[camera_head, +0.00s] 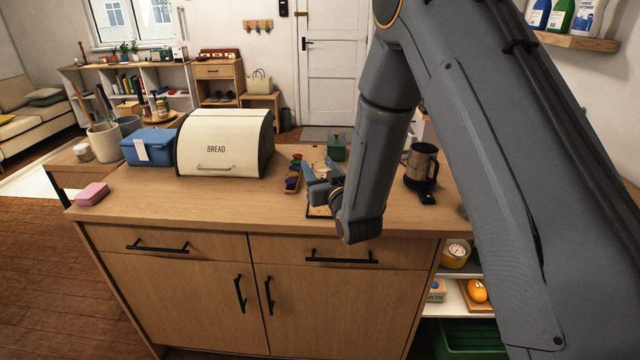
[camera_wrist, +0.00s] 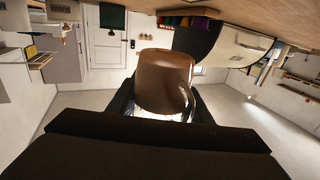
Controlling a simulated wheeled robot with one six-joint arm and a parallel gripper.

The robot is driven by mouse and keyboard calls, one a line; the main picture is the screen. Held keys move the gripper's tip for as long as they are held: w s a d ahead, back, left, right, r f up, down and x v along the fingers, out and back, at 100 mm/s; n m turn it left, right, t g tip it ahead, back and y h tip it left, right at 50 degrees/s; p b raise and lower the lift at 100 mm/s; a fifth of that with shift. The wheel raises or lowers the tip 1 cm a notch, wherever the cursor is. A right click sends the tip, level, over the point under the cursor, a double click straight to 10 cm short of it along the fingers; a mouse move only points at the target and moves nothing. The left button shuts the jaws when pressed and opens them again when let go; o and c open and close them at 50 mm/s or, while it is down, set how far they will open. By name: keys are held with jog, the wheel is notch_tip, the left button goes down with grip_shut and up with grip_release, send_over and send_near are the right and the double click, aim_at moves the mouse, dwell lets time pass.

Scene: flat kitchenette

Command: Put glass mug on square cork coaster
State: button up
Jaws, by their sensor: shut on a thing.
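My gripper (camera_head: 322,182) is over the counter's right half, low near its front edge. In the wrist view, my gripper (camera_wrist: 163,102) is shut on a rounded, glossy brown, mug-like thing (camera_wrist: 165,78), which I take for the glass mug.
A cream bread box (camera_head: 222,145) and a blue box (camera_head: 149,147) stand left. A rack of coloured pieces (camera_head: 293,174) is close left of my gripper. A dark green box (camera_head: 336,146) stands behind, and a dark metal mug-like vessel (camera_head: 422,167) right. The front-left counter is mostly clear.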

jog(key=shift+d+f+p, duration=0.1)
jog(key=shift+f+p, duration=0.5)
jog(key=shift+f, duration=2.05)
jog(key=shift+f, duration=0.1)
jog(key=o, duration=1.2)
jog(key=b+v, duration=0.3)
jog(key=v, duration=0.9)
